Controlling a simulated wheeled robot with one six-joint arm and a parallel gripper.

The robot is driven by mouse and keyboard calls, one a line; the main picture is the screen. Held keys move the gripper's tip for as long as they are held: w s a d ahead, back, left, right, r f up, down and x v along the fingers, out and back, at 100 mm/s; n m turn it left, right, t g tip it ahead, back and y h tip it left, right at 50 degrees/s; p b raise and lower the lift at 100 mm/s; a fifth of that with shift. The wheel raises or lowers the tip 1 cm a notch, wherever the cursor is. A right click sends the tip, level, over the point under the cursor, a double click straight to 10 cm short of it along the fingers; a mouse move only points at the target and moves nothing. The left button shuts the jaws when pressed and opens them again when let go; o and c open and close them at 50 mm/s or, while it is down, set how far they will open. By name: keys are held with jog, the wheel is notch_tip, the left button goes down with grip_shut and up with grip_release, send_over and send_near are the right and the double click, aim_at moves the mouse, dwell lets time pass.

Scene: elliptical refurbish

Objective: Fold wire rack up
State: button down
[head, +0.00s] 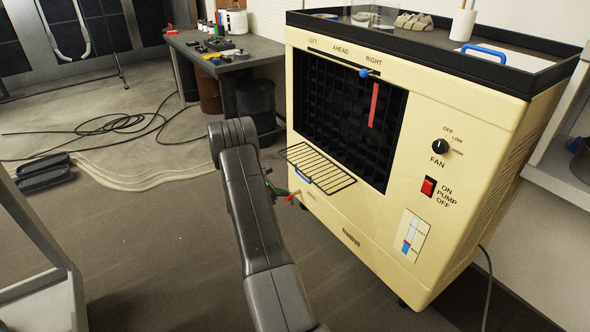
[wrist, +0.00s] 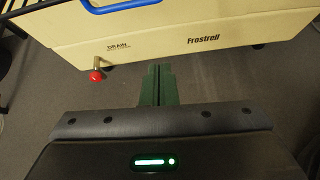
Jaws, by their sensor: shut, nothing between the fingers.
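The wire rack (head: 325,170) sticks out roughly level from the lower front of the cream cooler (head: 375,225), below its dark grille. A blue handle (head: 303,182) is on the rack's front edge. The handle also shows cut off at the top of the wrist view (wrist: 125,5), with dark rack wires at the upper left. My gripper (wrist: 158,68) has its green fingers together and empty. It is below the handle and apart from it, in front of the cooler's lower face. In the head view my arm partly hides the gripper.
A red drain knob (wrist: 97,76) juts from the cooler's lower front, left of my fingers. A black-edged tray top (head: 430,42) carries several items. A workbench (head: 225,60) stands behind at left. Cables (head: 120,125) lie on the open floor.

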jog(key=w+d+f+n+b, duration=0.1)
jog(key=w+d+f+b, duration=0.1)
jog(key=w+d+f, duration=0.45)
jog(key=shift+t, duration=0.4)
jog(key=r, duration=0.2)
jog(key=w+r, duration=0.1)
jog(key=r, duration=0.2)
jog(key=shift+w+a+r, duration=0.1)
jog(key=shift+a+r, duration=0.1)
jog(key=shift+r, duration=0.1)
